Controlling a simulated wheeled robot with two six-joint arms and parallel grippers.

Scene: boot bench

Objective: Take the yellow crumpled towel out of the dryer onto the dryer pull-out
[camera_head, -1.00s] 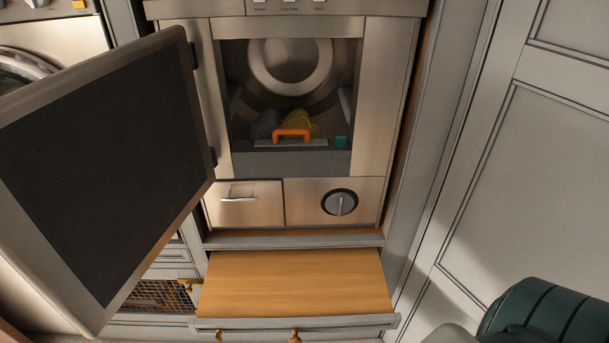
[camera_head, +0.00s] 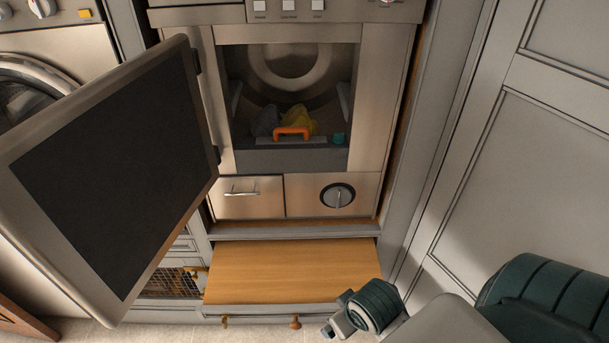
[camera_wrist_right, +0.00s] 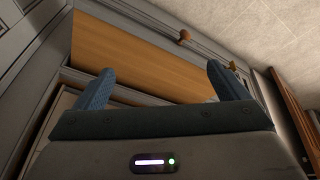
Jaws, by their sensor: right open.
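The yellow crumpled towel (camera_head: 300,118) lies inside the open dryer (camera_head: 196,110), partly hidden behind an orange handle. A grey crumpled cloth (camera_head: 265,121) is beside it on the left. The dryer pull-out (camera_head: 290,270), a bare wooden board, is drawn out below the dryer; it also shows in the right wrist view (camera_wrist_right: 140,58). My right gripper (camera_head: 328,332) is at the pull-out's front right corner, below and in front of the dryer. In the right wrist view its fingers (camera_wrist_right: 160,85) are apart with nothing between them. My left gripper is not in view.
The orange handle (camera_head: 292,131) stands at the dryer's opening, with a small teal item (camera_head: 339,139) to its right. The dryer door (camera_head: 110,170) hangs open to the left. A grey panelled door (camera_head: 530,150) stands on the right. A wire basket (camera_head: 170,283) is left of the pull-out.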

